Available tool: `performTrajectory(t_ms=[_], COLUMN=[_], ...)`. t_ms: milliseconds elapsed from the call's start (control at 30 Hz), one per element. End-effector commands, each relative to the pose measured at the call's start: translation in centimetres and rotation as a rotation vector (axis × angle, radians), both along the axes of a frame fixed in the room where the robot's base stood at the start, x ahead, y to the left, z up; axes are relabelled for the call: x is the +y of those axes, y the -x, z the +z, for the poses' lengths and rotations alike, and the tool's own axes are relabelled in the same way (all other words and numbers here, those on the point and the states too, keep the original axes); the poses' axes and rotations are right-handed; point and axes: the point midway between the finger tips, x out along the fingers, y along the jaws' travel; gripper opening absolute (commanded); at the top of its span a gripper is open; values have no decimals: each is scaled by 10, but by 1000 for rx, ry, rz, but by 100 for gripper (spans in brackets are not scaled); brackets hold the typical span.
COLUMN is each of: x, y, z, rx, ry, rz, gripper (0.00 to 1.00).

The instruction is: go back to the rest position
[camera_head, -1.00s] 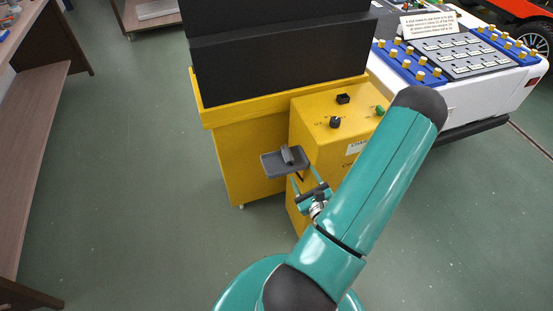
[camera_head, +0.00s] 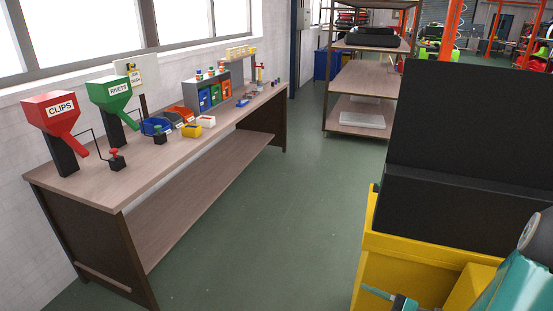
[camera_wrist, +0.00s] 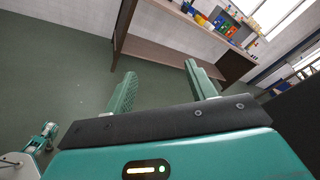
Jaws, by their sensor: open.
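My gripper shows in the wrist view (camera_wrist: 160,88) with its two teal fingers wide apart and nothing between them. It points over bare green floor toward the workbench. In the head view, part of my teal arm shows at the bottom right corner, in front of the yellow machine (camera_head: 395,262) with its black upright panel (camera_head: 455,140). The gripper's fingertips cannot be made out there.
A long wooden workbench (camera_head: 140,185) runs along the left wall, with a red clips hopper (camera_head: 62,112), a green rivets hopper (camera_head: 112,92) and small bins on it. A shelf rack (camera_head: 365,85) stands at the back. The green floor (camera_head: 270,220) between is clear.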

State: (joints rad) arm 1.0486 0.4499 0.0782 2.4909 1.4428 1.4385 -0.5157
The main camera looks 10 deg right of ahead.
Motion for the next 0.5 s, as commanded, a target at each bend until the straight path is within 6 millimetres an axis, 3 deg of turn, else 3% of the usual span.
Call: performTrajectory(t_ms=[33,200,333,500], x=[20,75,104,126], y=[0,13,30,50], z=[10,28,39,54], rx=[8,59,84,89], ry=[63,284,483,777], rz=[101,408,610,821], gripper=[56,56,56,56])
